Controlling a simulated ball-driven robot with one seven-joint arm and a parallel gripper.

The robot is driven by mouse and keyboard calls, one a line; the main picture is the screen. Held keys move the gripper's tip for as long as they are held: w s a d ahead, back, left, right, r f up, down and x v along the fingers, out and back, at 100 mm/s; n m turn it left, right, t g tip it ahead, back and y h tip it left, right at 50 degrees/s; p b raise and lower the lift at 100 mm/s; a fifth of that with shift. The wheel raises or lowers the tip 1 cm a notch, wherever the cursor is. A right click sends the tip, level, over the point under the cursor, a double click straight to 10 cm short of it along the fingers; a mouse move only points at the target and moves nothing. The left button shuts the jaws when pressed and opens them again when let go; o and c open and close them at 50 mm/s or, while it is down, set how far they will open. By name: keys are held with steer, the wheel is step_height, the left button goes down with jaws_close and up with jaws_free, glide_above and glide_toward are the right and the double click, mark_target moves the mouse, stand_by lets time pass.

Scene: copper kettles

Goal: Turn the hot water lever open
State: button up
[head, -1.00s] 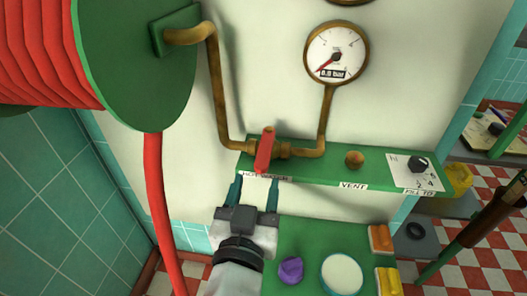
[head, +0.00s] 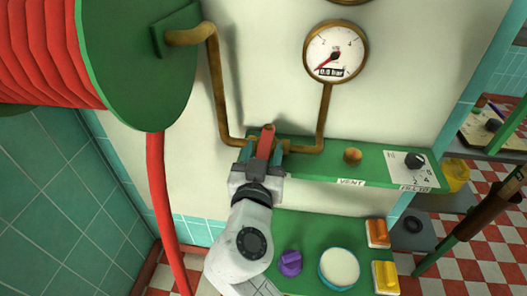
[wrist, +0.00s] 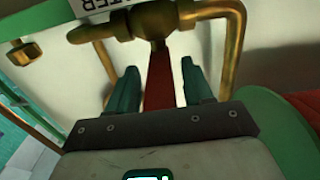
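The red hot water lever (head: 266,142) sits on a brass valve in the copper pipe above the green shelf. In the wrist view the red lever (wrist: 160,80) runs between the two teal fingers. My gripper (head: 262,152) is at the lever, with one finger on each side. In the wrist view my gripper (wrist: 158,85) is open, and a gap shows between each finger and the lever. The lever's lower end is hidden by the gripper body.
The green shelf (head: 320,172) carries a brass vent knob (head: 353,156) and a black dial (head: 414,161) to the right. A pressure gauge (head: 335,50) hangs above. A red hose (head: 161,190) hangs at left. Below are a purple knob (head: 290,262) and a round white-topped container (head: 339,267).

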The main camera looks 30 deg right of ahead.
jaws_close()
stand_by(0.3)
steer(key=shift+d, duration=0.1)
